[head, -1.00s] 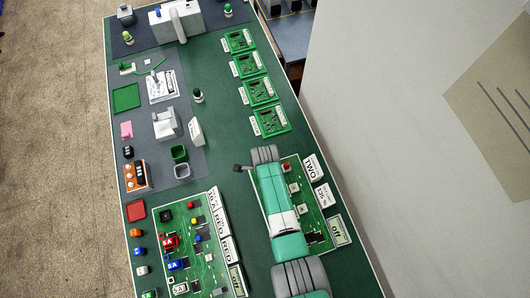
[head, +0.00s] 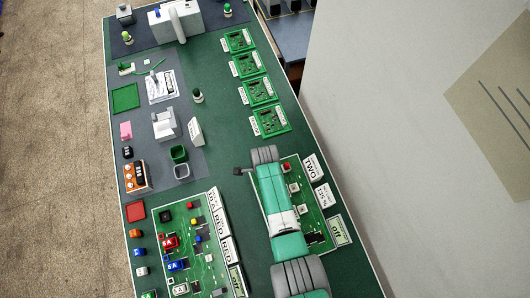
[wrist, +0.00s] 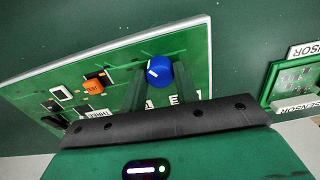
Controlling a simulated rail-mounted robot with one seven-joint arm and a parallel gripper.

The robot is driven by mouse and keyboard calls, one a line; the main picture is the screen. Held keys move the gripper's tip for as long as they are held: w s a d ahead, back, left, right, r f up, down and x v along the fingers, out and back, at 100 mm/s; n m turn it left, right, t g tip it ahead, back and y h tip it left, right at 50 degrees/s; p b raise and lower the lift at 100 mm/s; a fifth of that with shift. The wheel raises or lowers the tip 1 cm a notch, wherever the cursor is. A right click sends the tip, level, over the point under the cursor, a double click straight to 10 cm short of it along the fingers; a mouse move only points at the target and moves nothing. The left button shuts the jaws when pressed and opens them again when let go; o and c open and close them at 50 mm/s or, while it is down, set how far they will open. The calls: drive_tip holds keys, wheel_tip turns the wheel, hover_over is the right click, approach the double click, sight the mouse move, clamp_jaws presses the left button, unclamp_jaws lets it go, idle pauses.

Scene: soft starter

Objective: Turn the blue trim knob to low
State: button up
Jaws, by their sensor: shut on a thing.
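The blue trim knob (wrist: 159,70) stands on a green circuit board (wrist: 120,58) in the wrist view. A white pointer line shows on the left part of its top. My gripper (wrist: 160,76) has one finger on either side of the knob and is shut on it. Lettering on the board just below the knob is partly covered by my fingers, so its position marks cannot be read. In the head view, my arm covers the knob, and the board (head: 294,170) shows only at its edges.
An orange button (wrist: 94,86) and dark chips sit on the board left of the knob. A smaller green sensor board (wrist: 297,78) lies to the right.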

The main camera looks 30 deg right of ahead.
drive_tip(key=n, duration=1.5)
drive_tip(key=shift+b, duration=0.4)
drive_tip(key=n, duration=0.6)
drive_tip(key=shift+n, duration=0.4)
drive_tip(key=n, duration=0.6)
drive_tip(key=shift+r+n, duration=0.1)
drive_tip(key=shift+n, duration=0.3)
drive_tip(key=o, duration=1)
wheel_tip(320, 180, up, 8)
drive_tip(key=shift+f+p, duration=0.1)
drive_tip(key=shift+p, duration=0.45)
